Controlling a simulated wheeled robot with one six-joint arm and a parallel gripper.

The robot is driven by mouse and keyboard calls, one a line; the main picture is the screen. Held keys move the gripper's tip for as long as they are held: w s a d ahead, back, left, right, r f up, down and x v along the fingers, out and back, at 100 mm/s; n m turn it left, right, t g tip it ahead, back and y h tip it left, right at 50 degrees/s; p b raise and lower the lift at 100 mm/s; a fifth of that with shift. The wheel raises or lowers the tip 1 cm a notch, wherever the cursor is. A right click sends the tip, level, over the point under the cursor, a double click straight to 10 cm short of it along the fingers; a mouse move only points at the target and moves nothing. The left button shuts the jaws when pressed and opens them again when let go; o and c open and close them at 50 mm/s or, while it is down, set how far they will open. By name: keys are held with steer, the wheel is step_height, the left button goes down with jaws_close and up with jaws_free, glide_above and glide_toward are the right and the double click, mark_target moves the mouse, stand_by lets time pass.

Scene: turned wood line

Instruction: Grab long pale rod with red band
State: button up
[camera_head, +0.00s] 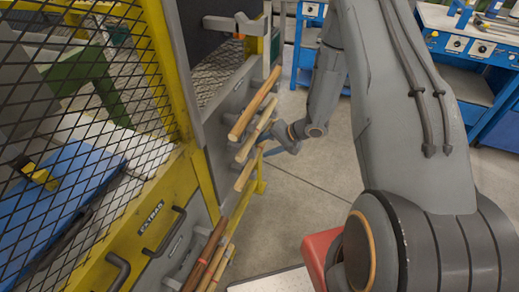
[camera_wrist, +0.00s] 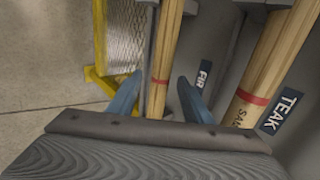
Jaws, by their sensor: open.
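In the wrist view a pale rod with a red band (camera_wrist: 166,50) runs lengthwise between the two blue fingers of my gripper (camera_wrist: 158,98). The fingers stand apart with gaps to the rod on both sides, so my gripper is open. A second, thicker-looking pale rod (camera_wrist: 277,50) with a red band and partly hidden lettering lies to the right, outside the fingers. In the head view my gripper (camera_head: 270,153) is at the wall rack beside several pale rods, including an upper one (camera_head: 254,104). I cannot tell there which rod is between the fingers.
Labels reading FIR (camera_wrist: 203,74) and TEAK (camera_wrist: 283,113) are on the grey rack. Darker rods (camera_head: 206,255) sit lower down. A yellow mesh guard (camera_head: 150,225) stands left. Blue workbenches (camera_head: 470,60) stand at the back right. Open floor (camera_head: 300,205) lies right of the rack.

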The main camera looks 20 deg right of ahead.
jaws_close()
